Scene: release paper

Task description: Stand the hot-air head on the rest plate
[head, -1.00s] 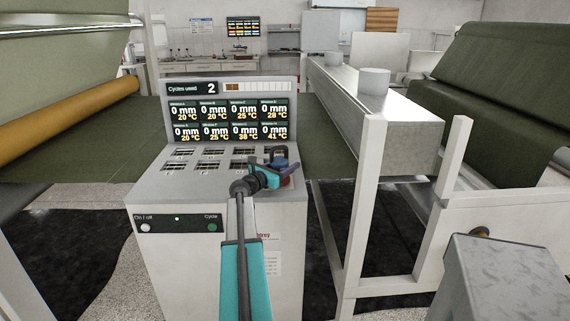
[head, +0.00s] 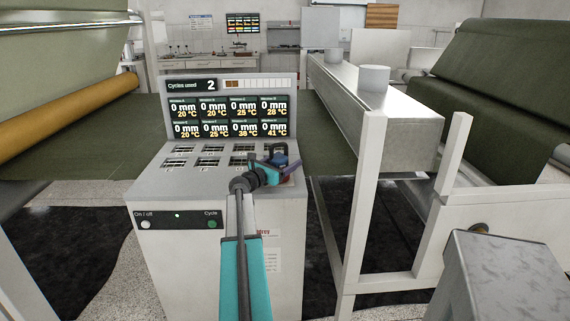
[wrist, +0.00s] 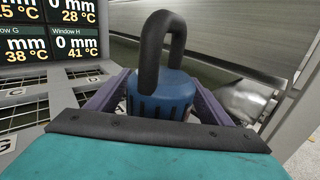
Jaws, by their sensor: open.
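The hot-air head (head: 279,160) is a blue ribbed body with a black loop handle on top. It stands upright at the right end of the grey console's top. In the wrist view the blue body (wrist: 161,97) lies between the two purple fingers of my gripper (wrist: 163,80), with its handle rising above them. My gripper (head: 280,168) is open, one finger on each side of the body. Whether either finger touches it cannot be told. The underside of the head is hidden, and I cannot make out the rest plate clearly.
The console (head: 190,187) has several grilled windows (head: 207,162) left of the head and a display (head: 230,110) behind them. A long metal beam (head: 400,120) on white posts stands to the right. Green material rolls flank the scene.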

